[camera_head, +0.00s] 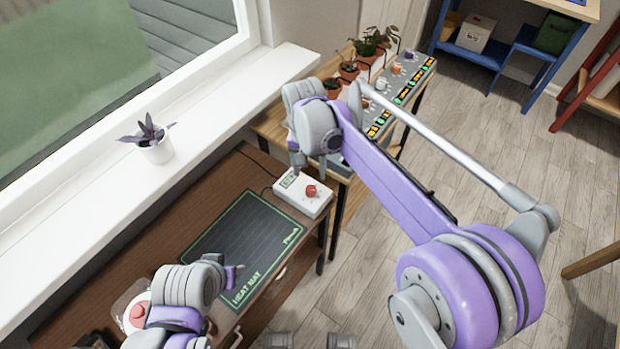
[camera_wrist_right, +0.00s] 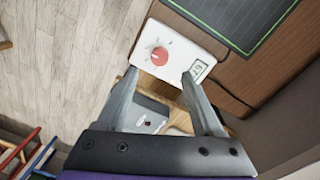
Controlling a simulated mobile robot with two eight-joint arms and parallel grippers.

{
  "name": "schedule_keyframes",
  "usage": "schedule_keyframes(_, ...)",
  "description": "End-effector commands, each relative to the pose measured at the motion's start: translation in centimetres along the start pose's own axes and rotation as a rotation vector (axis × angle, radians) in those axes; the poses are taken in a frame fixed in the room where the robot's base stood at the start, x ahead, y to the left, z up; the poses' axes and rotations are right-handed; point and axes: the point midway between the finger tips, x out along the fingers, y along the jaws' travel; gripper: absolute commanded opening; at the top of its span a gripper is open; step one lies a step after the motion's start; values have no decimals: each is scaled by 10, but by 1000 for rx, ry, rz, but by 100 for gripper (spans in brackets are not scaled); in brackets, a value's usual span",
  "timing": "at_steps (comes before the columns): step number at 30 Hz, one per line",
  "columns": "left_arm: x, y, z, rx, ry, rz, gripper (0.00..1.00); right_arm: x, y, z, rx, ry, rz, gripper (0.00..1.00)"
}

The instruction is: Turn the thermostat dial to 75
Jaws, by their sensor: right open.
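The thermostat is a white box (camera_head: 304,196) at the far right corner of the brown cabinet top. Its red dial (camera_head: 311,191) and small display (camera_head: 288,180) face up. In the right wrist view the dial (camera_wrist_right: 159,56) shows between and just beyond my fingertips, with tick marks around it. The display (camera_wrist_right: 199,70) is angled and its digits are too small to read surely. My right gripper (camera_wrist_right: 160,76) is open and empty, apart from the dial; in the head view its fingers (camera_head: 297,163) point down near the box. My left gripper (camera_head: 234,272) is over the mat's near edge, its jaws unclear.
A dark heat mat (camera_head: 245,243) with a green border lies beside the thermostat. A potted purple plant (camera_head: 154,146) stands on the windowsill. Behind my right arm, a wooden table carries potted plants (camera_head: 371,42) and a tray with coloured markings. Floor on the right is mostly clear.

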Motion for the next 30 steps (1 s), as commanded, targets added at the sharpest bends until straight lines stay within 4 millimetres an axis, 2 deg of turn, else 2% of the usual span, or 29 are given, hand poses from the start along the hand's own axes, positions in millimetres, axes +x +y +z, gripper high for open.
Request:
schedule_keyframes(3,-2,0,-1,0,1,0,50,-20,0,0,0,0,0,69)
schedule_keyframes(8,-3,0,-2,0,1,0,50,-32,0,0,1,0,0,69)
schedule_keyframes(25,-4,0,-2,0,1,0,50,-34,1,0,0,1,-1,69)
schedule_keyframes(28,-7,0,-4,0,2,0,50,-40,11,4,-4,13,-9,69)
schedule_keyframes(30,-11,0,-6,0,4,0,50,-49,27,10,-12,31,-21,69)
